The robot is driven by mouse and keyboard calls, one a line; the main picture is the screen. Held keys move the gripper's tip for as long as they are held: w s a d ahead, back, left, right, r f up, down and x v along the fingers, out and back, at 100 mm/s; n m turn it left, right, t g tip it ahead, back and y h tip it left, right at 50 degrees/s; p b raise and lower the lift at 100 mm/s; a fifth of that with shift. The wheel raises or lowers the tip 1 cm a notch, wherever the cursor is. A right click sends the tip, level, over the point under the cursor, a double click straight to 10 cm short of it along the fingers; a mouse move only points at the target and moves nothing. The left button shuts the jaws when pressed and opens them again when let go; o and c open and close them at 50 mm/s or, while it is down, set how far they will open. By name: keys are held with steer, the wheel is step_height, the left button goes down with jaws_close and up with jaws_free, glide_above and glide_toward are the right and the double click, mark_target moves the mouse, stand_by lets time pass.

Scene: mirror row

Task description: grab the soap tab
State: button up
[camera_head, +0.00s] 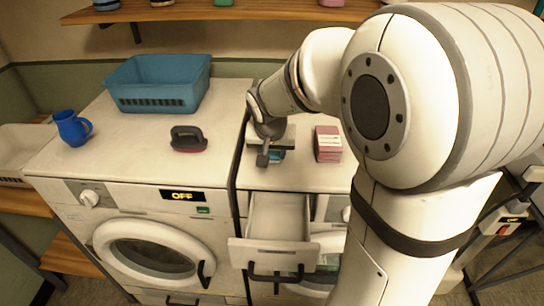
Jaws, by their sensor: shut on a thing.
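My gripper (266,159) points down over the top of the right machine, close to its front left edge. It is shut on a small teal-blue piece, the soap tab (277,155), which shows just beside and behind the fingers. Most of the tab is hidden by the gripper, and I cannot tell whether it still touches the top. An open, pale drawer (273,250) juts out from the machine front below.
A pink box (328,145) stands right of my gripper. On the left machine are a blue basket (158,100), a blue mug (70,128) and a dark brush-like thing (187,138). A wooden shelf (225,12) hangs above. Bare top lies between these things.

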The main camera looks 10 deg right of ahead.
steer(key=c, duration=0.3)
